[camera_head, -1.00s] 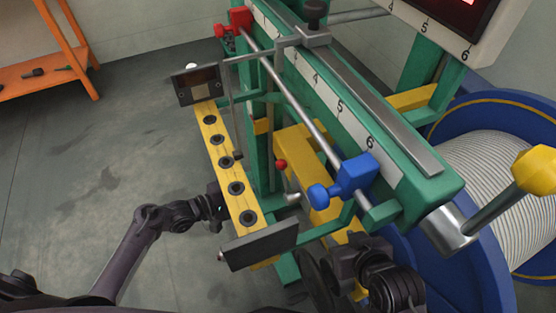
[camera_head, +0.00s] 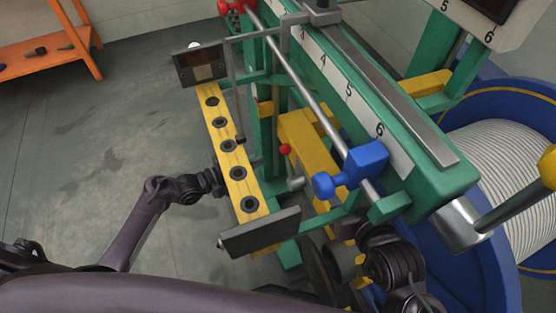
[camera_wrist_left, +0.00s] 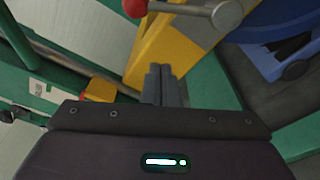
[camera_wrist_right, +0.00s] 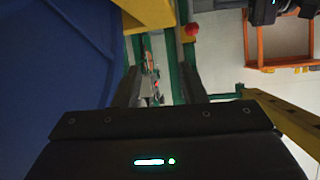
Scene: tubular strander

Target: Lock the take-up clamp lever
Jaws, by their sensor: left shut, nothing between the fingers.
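A short metal lever with a red ball (camera_head: 285,149) and a round silver hub (camera_head: 296,183) sits by the yellow beam in the head view. It also shows at the top of the left wrist view, with a horizontal grey rod (camera_wrist_left: 180,8). I cannot tell for sure that this is the clamp lever; a bigger lever with a yellow knob (camera_head: 547,166) stands by the reel. My left gripper (camera_wrist_left: 165,78) is shut and empty, below the red-ball lever in its wrist view, apart from it. My right gripper (camera_wrist_right: 160,85) is open and empty near the blue reel.
A yellow rail with black rollers (camera_head: 228,146) stands between my left arm and the green frame (camera_head: 425,178). A blue clamp block (camera_head: 365,160) sits on the long rod. The blue reel (camera_head: 470,265) fills the right side. Open floor (camera_head: 100,140) lies left.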

